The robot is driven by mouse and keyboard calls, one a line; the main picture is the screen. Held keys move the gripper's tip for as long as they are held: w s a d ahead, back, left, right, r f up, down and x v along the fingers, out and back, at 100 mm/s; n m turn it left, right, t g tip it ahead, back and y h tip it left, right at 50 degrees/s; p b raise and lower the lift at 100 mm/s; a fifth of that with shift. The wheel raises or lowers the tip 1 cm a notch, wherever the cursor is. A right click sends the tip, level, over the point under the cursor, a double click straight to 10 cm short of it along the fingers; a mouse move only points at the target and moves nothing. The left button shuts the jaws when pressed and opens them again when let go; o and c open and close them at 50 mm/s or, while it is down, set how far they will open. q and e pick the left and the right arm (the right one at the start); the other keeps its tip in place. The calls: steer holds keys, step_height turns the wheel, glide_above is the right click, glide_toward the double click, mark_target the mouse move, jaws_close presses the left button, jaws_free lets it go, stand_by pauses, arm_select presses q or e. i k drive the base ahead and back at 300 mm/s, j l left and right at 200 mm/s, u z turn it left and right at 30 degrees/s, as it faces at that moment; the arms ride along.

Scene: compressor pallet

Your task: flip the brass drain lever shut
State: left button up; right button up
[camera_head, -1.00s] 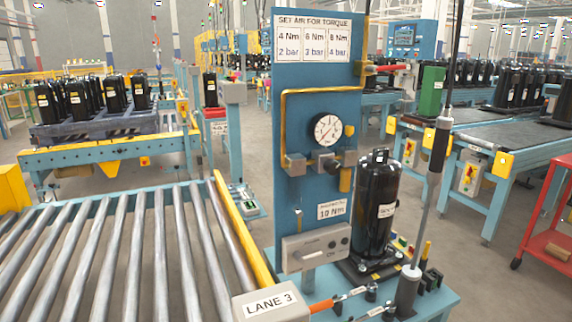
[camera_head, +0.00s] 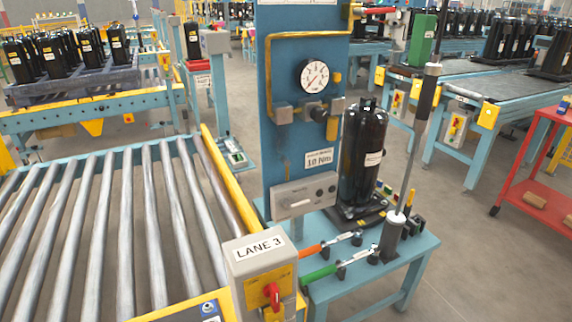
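A blue upright panel (camera_head: 262,108) stands at mid-view and carries a pressure gauge (camera_head: 314,76) and yellow air piping (camera_head: 268,62). Below the left grey block, a small brass-coloured piece (camera_head: 286,164) hangs on the panel; it is too small to tell whether it is the drain lever or how it is set. A yellow-brown part (camera_head: 332,127) hangs below the right fitting. A red-handled lever (camera_head: 376,11) sticks out to the right at the panel's top. Neither of my grippers is in view.
A black compressor (camera_head: 362,148) stands on a light-blue bench (camera_head: 418,246) right of the panel, beside a vertical tool (camera_head: 426,95). The roller conveyor (camera_head: 110,230) and the LANE 3 box (camera_head: 262,268) are at front left. A red cart (camera_head: 530,180) stands right; floor between is clear.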

mark_target(285, 161)
steer(key=u, duration=1.75)
steer(key=k+l, duration=0.2)
steer(key=k, duration=0.35)
